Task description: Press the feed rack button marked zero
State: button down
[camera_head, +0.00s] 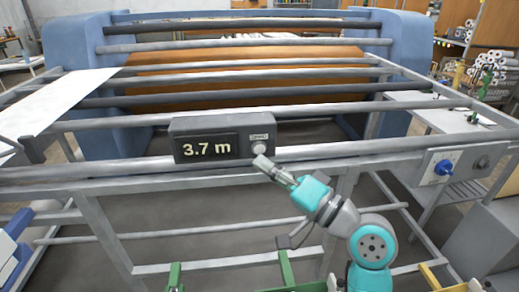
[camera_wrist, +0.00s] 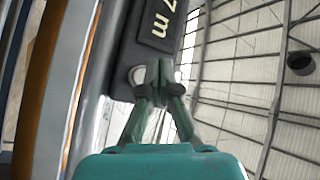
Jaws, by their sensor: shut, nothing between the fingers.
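A dark box on the front rail of the feed rack (camera_head: 60,172) carries a display (camera_head: 207,149) reading "3.7 m". To the right of the display is a round pale button (camera_head: 259,148) with a small label (camera_head: 259,137) above it, too small to read. My gripper (camera_head: 263,162) is shut and empty, its tip just below the button in the head view. In the wrist view, my fingertips (camera_wrist: 160,75) partly cover the pale button (camera_wrist: 137,76), beside the display digits (camera_wrist: 162,22). I cannot tell whether they touch it.
A blue rotary knob (camera_head: 444,167) sits on a panel at the right of the rack. A white sheet (camera_head: 62,98) lies over the rack's left side.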

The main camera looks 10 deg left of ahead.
jog(key=shift+w+a, duration=0.2)
jog(key=shift+w, duration=0.45)
jog(key=shift+w, duration=0.1)
dwell(1.0)
jog(key=shift+w+a, duration=0.15)
jog(key=shift+w, duration=0.15)
jog(key=shift+w+a, duration=0.1)
jog(key=shift+w, duration=0.25)
dwell(0.7)
dwell(0.3)
jog(key=shift+s+d, duration=0.25)
jog(key=shift+s, duration=0.5)
jog(key=shift+s+d, duration=0.25)
jog(key=shift+s, duration=0.55)
jog(key=shift+s+d, duration=0.2)
jog(key=shift+s, duration=0.6)
jog(key=shift+s+d, duration=0.25)
jog(key=shift+s, duration=0.55)
